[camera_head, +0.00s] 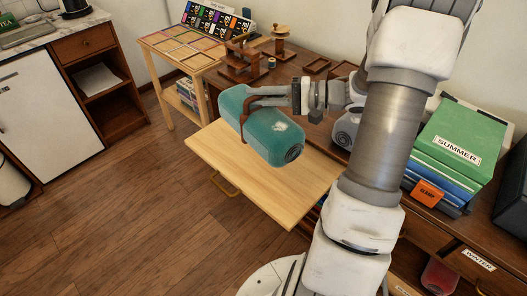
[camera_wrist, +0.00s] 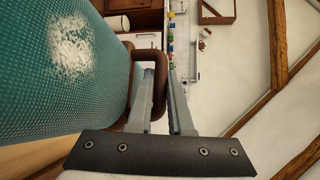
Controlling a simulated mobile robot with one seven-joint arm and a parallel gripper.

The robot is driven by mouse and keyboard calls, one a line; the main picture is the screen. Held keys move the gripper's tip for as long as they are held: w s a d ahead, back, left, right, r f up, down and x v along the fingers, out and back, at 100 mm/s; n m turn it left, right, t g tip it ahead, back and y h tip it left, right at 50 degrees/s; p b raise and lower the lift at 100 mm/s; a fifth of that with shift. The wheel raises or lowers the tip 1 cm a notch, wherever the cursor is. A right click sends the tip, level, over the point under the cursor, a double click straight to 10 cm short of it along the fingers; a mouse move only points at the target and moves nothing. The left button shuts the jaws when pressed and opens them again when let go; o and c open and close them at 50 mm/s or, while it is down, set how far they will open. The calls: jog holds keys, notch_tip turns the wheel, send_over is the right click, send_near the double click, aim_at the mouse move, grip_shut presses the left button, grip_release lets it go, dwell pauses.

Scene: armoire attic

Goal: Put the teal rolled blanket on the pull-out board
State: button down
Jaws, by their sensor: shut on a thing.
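The teal rolled blanket (camera_head: 272,135) lies lengthwise over the pale wooden pull-out board (camera_head: 250,185) in the head view. I cannot tell whether it touches the board. A brown strap with a handle (camera_head: 246,118) goes around it. My gripper (camera_head: 285,95) reaches in from the right, above the blanket. In the wrist view my gripper (camera_wrist: 163,90) is shut on the strap's handle (camera_wrist: 158,75), and the teal blanket (camera_wrist: 55,70) fills the left side. The blanket hides part of the board's back left area.
The board extends from a brown desk (camera_head: 215,80). Small wooden trays and stands (camera_head: 240,65) are at its back. A green box marked SUMMER (camera_head: 460,135) sits to the right. A light wooden rack (camera_head: 190,55) stands behind left. The floor (camera_head: 130,215) in front is clear.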

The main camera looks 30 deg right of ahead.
aim_at(280, 120)
jog(key=s, duration=0.2)
jog(key=s+d+f+n+g, duration=0.1)
jog(key=s, duration=0.1)
jog(key=s+d+g+y, duration=0.1)
jog(key=shift+s+d+f+n, duration=0.15)
jog(key=shift+s+f+n, duration=0.25)
jog(key=shift+s+f, duration=0.15)
jog(key=shift+f, duration=0.05)
jog(key=shift+g+y, duration=0.3)
jog(key=w+f+b, duration=0.1)
jog(key=w+f, duration=0.1)
jog(key=w, duration=0.1)
jog(key=w+d+f+b, duration=0.1)
jog(key=w+f, duration=0.1)
jog(key=w, duration=0.2)
jog(key=w+f+b, duration=0.2)
jog(key=w+f, duration=0.1)
jog(key=w, duration=0.1)
jog(key=shift+w+d, duration=0.1)
jog(key=shift+d, duration=0.15)
jog(key=shift+f+b, duration=1)
jog(key=shift+f, duration=0.95)
jog(key=c, duration=0.8)
grip_release()
jog(key=shift+f, duration=0.1)
jog(key=shift+c, duration=0.2)
